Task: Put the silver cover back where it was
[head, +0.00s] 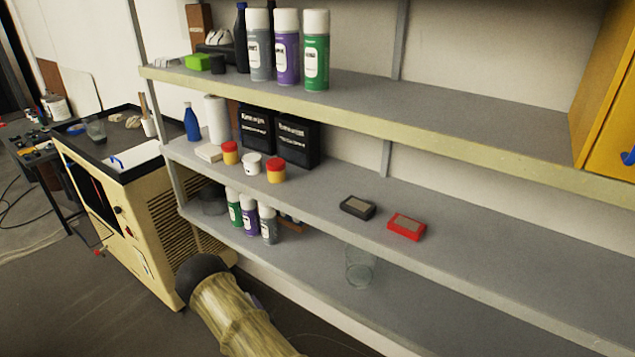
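I cannot make out a silver cover anywhere in the head view. My arm, pale and streaked with a dark rounded end, rises from the bottom edge left of centre, in front of the lower shelf. My gripper's fingers do not show, so I cannot see whether it holds anything. My arm hides part of the floor and the shelf's lower front.
Grey shelves (450,110) run along the wall, holding spray cans (286,50), black boxes (256,130), a red block (406,226) and a clear glass (360,268). A cream machine (130,215) stands left. A yellow cabinet (605,95) is upper right. The middle shelf's right is clear.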

